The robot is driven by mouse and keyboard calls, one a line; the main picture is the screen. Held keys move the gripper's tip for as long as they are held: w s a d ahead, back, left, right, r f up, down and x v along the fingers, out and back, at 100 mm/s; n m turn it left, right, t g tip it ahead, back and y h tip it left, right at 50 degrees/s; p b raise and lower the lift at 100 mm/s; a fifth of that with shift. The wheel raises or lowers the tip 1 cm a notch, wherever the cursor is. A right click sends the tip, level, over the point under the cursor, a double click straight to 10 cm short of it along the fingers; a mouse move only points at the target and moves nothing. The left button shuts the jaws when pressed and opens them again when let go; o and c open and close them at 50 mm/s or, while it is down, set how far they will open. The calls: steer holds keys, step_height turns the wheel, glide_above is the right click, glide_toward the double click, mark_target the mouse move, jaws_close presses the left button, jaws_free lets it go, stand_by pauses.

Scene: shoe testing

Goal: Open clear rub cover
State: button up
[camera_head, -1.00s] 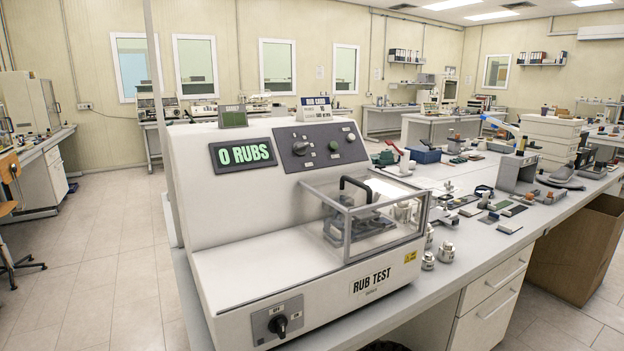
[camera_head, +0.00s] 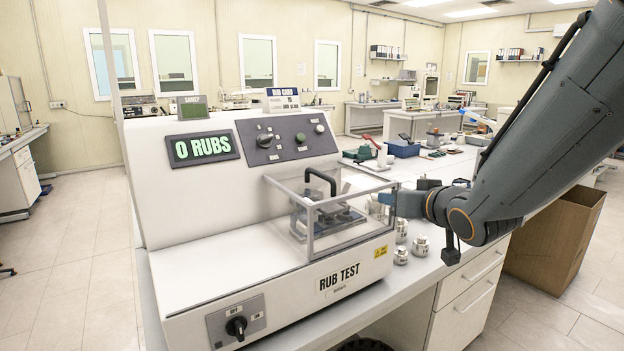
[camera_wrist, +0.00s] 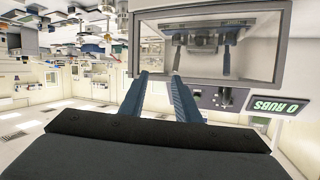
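The clear rub cover (camera_head: 345,234) is a see-through box with a pale frame on the right part of the white rub test machine (camera_head: 215,268), and it looks closed. A black arched handle (camera_head: 322,177) shows at its top. In the wrist view, which is upside down, the cover (camera_wrist: 262,45) fills the upper right. My gripper (camera_head: 386,203) is just right of the cover's right end. In the wrist view my gripper (camera_wrist: 158,75) has its two blue-grey fingers apart with nothing between them. I cannot tell whether a fingertip touches the cover.
The machine's display (camera_head: 202,148) reads 0 RUBS. A dark knob panel (camera_head: 287,139) is above the cover and a rotary switch (camera_head: 236,327) is at front left. Metal weights (camera_head: 420,246) stand on the bench right of the machine. A cardboard box (camera_head: 556,232) is at the right.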

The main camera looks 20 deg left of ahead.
mark_target(334, 183)
steer(key=a+r+n+y, duration=0.1)
steer(key=a+r+y, duration=0.1)
steer(key=a, duration=0.2)
steer(key=s+a+r+n+y, duration=0.1)
steer(key=a+r+y, duration=0.1)
steer(key=a, duration=0.2)
steer(key=s+a+r+n+y+b, duration=0.1)
steer(key=a+r+y, duration=0.1)
steer(key=a, duration=0.2)
steer(key=shift+a+r+y, duration=0.1)
steer(key=shift+r+y, duration=0.15)
steer(key=shift+y, duration=0.05)
steer(key=f, duration=0.1)
steer(key=a+f, duration=0.1)
steer(key=f, duration=0.1)
steer(key=shift+w+a+g+b, duration=0.15)
steer(key=shift+g+b, duration=0.15)
steer(key=shift+g, duration=0.1)
steer(key=shift+a+f, duration=0.15)
steer(key=shift+f, duration=0.05)
steer(key=shift+p+x, duration=1.4)
steer(key=shift+x, duration=2.4)
jaws_close()
